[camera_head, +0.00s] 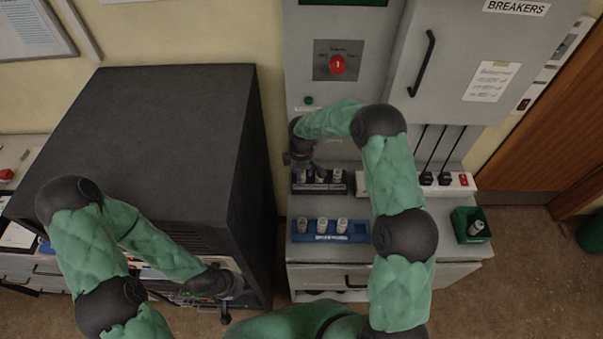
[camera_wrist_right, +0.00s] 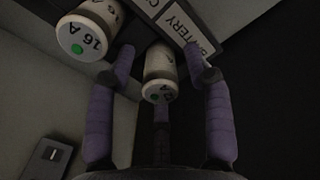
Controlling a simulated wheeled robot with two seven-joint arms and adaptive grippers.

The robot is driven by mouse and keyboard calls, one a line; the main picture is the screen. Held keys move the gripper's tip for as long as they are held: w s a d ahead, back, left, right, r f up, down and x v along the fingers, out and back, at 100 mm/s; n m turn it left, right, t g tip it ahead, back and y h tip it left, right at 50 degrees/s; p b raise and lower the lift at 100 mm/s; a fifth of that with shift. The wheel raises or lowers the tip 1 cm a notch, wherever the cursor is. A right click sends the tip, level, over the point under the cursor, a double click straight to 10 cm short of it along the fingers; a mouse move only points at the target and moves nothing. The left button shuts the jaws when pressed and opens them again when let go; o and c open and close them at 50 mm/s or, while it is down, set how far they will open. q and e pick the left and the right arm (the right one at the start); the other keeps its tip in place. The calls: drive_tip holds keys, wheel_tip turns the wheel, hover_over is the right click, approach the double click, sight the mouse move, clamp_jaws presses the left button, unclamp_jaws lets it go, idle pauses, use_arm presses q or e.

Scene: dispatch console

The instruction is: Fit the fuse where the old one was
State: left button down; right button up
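My right gripper (camera_head: 300,162) is at the left end of the black fuse holder (camera_head: 322,189) on the console; it also shows in the right wrist view (camera_wrist_right: 160,75). There its fingers stand around a cream fuse (camera_wrist_right: 160,66) with a green dot, with gaps visible at both sides. Another cream fuse (camera_wrist_right: 88,30), marked 16 A with a green dot, is to its left. The holder carries a white label (camera_wrist_right: 190,22) reading BATTERY. Fuses (camera_head: 337,175) show in the holder, partly hidden by my gripper. My left gripper (camera_head: 226,310) hangs low beside the dark cabinet, its fingers unclear.
A blue rack (camera_head: 352,238) with three pale fuses (camera_head: 342,225) stands in front of the holder. A green bin (camera_head: 460,215) holding a fuse (camera_head: 476,228) is at the right. A red rotary switch (camera_head: 337,65) is above. A dark cabinet (camera_head: 170,130) stands left.

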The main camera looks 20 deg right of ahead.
drive_tip(key=shift+r, duration=0.25)
wheel_tip(320, 180, up, 12)
idle(0.6)
